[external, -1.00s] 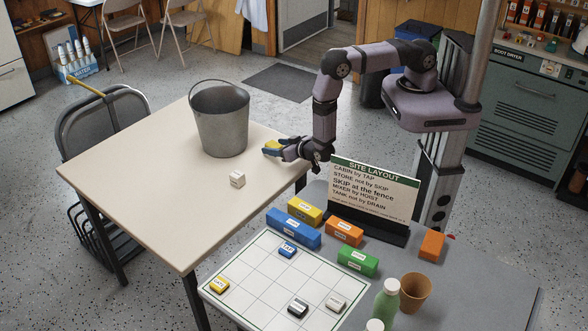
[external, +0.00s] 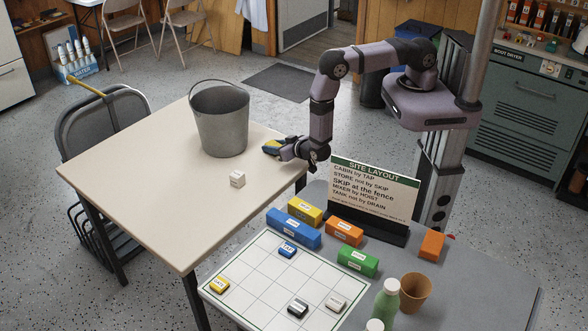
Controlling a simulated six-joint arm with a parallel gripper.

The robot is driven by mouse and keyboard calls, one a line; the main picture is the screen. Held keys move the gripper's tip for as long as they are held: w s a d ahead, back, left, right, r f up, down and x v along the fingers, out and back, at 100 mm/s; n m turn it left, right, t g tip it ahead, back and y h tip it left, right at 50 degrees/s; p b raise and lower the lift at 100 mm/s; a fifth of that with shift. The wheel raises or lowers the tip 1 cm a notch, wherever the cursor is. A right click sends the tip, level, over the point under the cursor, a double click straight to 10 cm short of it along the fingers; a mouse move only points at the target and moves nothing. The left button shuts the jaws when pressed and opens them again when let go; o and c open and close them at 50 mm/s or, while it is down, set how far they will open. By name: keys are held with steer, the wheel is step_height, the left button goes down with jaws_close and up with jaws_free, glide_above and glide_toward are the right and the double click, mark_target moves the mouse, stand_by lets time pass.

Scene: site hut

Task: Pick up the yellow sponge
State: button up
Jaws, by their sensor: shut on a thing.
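The yellow sponge (external: 268,147) is at the right side of the cream table (external: 150,170), between the fingers of my gripper (external: 274,148). Only part of its yellow side shows; a blue part lies over it, and the rest is hidden by the fingers. My gripper is shut on the sponge, at or just above the table top near its right edge. I cannot tell whether the sponge still touches the table.
A metal bucket (external: 220,122) stands left of my gripper on the cream table. A small white labelled block (external: 237,179) lies in front. The grey table (external: 460,290) nearer the camera holds a sign (external: 372,190), a grid board (external: 265,306), coloured blocks, a cup and bottles.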

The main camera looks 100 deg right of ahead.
mark_target(273, 144)
steer(key=shift+r, duration=0.1)
steer(key=shift+r+b, duration=0.95)
steer(key=shift+r, duration=3.9)
steer(key=shift+f, duration=0.1)
